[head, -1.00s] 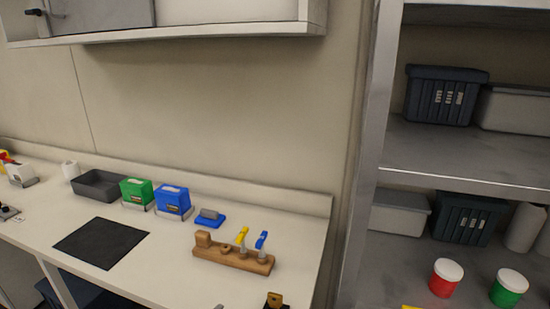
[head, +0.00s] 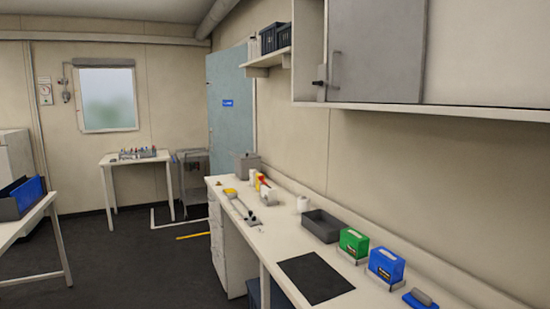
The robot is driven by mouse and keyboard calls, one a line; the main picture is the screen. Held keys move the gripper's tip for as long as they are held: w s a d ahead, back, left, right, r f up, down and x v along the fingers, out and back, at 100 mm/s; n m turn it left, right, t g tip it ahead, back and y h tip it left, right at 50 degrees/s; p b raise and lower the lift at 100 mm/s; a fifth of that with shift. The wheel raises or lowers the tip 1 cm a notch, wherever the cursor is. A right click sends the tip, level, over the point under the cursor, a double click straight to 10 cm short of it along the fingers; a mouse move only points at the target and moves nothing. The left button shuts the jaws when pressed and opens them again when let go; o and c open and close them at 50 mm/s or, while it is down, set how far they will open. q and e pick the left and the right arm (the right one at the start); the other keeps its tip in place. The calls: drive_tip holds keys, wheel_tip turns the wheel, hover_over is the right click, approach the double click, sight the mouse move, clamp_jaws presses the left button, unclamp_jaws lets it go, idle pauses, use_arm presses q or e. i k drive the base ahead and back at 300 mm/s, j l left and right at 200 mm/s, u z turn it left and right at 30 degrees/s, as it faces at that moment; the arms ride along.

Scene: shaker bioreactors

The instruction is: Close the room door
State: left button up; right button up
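The room door (head: 231,108) is a light blue panel with a small blue sign, in the back right corner of the room beyond the long bench. It appears to stand out at an angle from the wall, partly behind the wall shelf and the bench end. Its handle and the doorway are not clearly visible. Neither of my grippers shows in the head view.
A long white bench (head: 317,242) runs along the right wall under a grey-doored cabinet (head: 375,50). A small table (head: 138,160) and a metal cart (head: 194,175) stand near the door. Another table (head: 40,212) is at left.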

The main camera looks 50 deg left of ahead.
sight(229, 94)
drive_tip(key=u, duration=1.85)
drive_tip(key=i+j+u, duration=0.15)
drive_tip(key=i, duration=0.2)
drive_tip(key=i+j+u, duration=0.15)
drive_tip(key=i, duration=0.2)
drive_tip(key=i+j+u, duration=0.15)
drive_tip(key=i, duration=1.5)
drive_tip(key=i+l+u, duration=0.2)
drive_tip(key=i, duration=2.3)
drive_tip(key=i+j, duration=0.15)
drive_tip(key=i, duration=0.65)
drive_tip(key=i+z, duration=0.15)
drive_tip(key=i, duration=0.7)
drive_tip(key=i+j+z, duration=0.1)
drive_tip(key=i, duration=0.75)
drive_tip(key=i+l+z, duration=0.3)
drive_tip(key=i, duration=0.4)
drive_tip(key=i+z, duration=0.3)
drive_tip(key=i, duration=0.4)
